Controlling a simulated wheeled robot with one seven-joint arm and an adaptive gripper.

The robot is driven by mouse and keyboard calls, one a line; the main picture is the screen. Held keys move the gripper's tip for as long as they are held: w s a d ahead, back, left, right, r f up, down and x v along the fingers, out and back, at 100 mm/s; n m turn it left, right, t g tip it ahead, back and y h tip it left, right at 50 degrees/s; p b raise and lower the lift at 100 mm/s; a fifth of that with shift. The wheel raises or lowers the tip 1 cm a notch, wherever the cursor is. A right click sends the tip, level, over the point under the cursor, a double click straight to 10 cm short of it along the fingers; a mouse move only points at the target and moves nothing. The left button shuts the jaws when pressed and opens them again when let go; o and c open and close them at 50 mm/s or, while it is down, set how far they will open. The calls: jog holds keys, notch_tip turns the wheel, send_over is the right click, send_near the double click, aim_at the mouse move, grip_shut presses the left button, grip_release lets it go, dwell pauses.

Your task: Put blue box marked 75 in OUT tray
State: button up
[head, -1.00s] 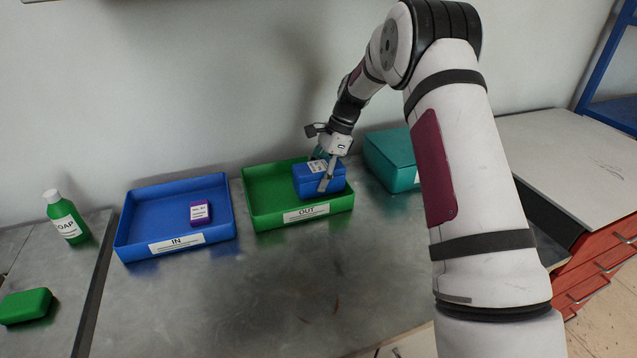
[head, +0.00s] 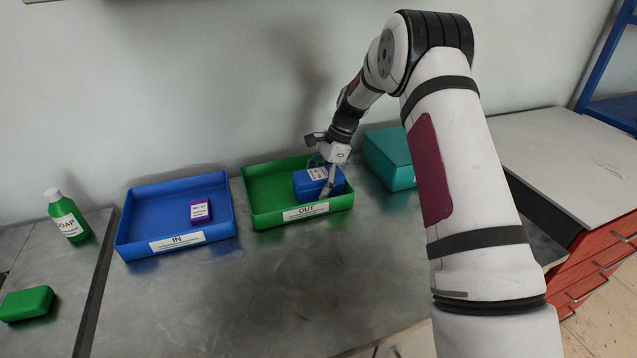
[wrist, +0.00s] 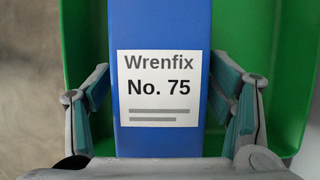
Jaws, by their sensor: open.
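The blue box (head: 309,185) lies inside the green OUT tray (head: 262,214), toward its right end. In the wrist view the blue box (wrist: 160,30) carries a white label reading "Wrenfix No. 75", and the green tray (wrist: 285,60) shows around it. My gripper (head: 326,181) is at the box, its fingers straddling it. In the wrist view my gripper (wrist: 163,95) is open, with one teal-padded finger on each side of the box.
The blue IN tray (head: 190,241) stands to the left with a small purple box (head: 200,211) in it. A teal box (head: 388,160) stands just right of the OUT tray. A soap bottle (head: 68,216) and a green block (head: 27,304) are far left. The front bench is clear.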

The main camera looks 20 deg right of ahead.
jog(key=b+v, duration=0.2)
jog(key=v, duration=1)
jog(key=shift+r, duration=0.1)
